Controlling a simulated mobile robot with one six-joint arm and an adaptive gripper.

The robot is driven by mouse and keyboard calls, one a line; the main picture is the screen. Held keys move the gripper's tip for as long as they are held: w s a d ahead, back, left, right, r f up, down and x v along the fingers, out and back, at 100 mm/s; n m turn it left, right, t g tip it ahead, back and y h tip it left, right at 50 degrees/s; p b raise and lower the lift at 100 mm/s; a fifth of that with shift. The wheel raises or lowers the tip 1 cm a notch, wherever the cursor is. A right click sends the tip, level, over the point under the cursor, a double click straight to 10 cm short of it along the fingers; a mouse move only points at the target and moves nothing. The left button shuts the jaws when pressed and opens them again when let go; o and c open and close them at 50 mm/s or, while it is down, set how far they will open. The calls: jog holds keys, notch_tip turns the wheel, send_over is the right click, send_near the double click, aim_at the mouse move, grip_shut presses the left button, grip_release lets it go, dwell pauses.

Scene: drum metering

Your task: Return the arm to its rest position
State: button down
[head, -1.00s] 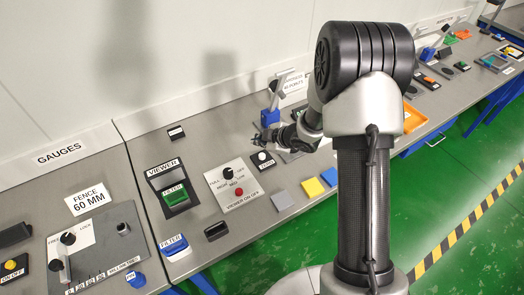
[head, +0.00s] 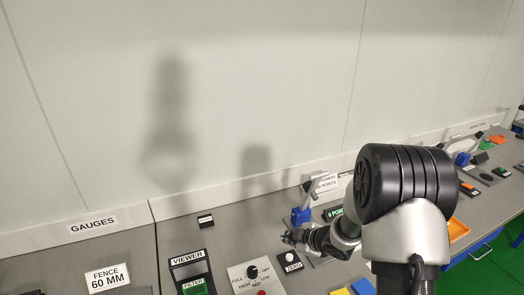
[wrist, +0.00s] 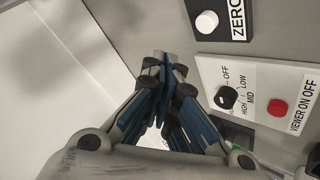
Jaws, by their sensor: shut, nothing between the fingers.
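I cannot tell whether the fingertips touch the bench.
A blue stand (head: 300,216) stands just beside my gripper. The VIEWER unit (head: 189,268) and the FENCE 60 MM sign (head: 107,278) are to the left. An orange tray (head: 458,230) is to the right behind my arm. The wall behind the bench is bare.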

jog(key=s+d+r+m+h, duration=0.2)
jog(key=d+r+m+h, duration=0.25)
jog(key=r, duration=0.85)
jog(key=s+d+r+m+h, duration=0.2)
jog(key=s+d+r+m, duration=0.15)
jog(key=s+r, duration=0.5)
jog(key=s+a+r+m+g+y, duration=0.1)
jog(key=s+a+m, duration=0.2)
jog(key=s, duration=0.9)
jog(key=s+a+r+m+g+y, duration=0.1)
jog(key=s+a+m+g, duration=0.1)
jog(key=s, duration=1.1)
jog(key=shift+a+m+b, duration=0.45)
jog(key=shift+a+m, duration=0.45)
jog(key=shift+a, duration=0.35)
